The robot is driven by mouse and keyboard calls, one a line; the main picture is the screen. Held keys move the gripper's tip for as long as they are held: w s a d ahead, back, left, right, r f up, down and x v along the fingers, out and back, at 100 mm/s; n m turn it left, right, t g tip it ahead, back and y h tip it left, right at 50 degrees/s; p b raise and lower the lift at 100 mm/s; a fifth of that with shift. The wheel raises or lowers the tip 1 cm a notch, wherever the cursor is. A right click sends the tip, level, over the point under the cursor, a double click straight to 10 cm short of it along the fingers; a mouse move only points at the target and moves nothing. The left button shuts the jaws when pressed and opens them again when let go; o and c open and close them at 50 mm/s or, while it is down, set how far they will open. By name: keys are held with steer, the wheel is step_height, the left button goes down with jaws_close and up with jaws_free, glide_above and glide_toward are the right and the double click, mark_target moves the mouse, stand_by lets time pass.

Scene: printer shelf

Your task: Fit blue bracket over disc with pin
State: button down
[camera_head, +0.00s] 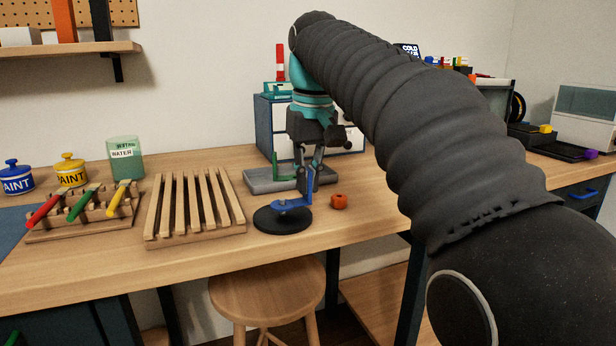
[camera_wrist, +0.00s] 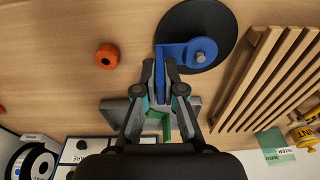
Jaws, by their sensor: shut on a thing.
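The black disc (camera_head: 277,221) lies on the bench, and it also shows in the wrist view (camera_wrist: 220,18). The blue bracket (camera_head: 294,204) is over the disc's right part, its flat arm reaching inward. In the wrist view the bracket's flat arm (camera_wrist: 174,51) ends in a rounded part, where a grey round pin (camera_wrist: 203,47) shows. I cannot tell whether the bracket rests on the disc or is slightly above it. My gripper (camera_wrist: 166,68) points down and is shut on the bracket's upright blue leg; it shows in the head view (camera_head: 308,188).
An orange knob (camera_head: 339,201) lies right of the disc. A grey tray (camera_head: 262,187) with a green part (camera_head: 283,167) stands behind. A slatted wooden rack (camera_head: 195,235) is close on the left. Drawers (camera_head: 349,138) stand behind my gripper. Bare bench lies in front.

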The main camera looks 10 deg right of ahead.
steer(key=shift+f+b, duration=0.4)
steer(key=shift+f, duration=0.35)
steer(key=shift+p, duration=0.3)
stand_by(0.5)
steer(key=c, duration=1.2)
jaws_free()
steer(key=shift+r+p, duration=1.4)
steer(key=shift+r, duration=2.1)
steer(key=shift+s, duration=0.1)
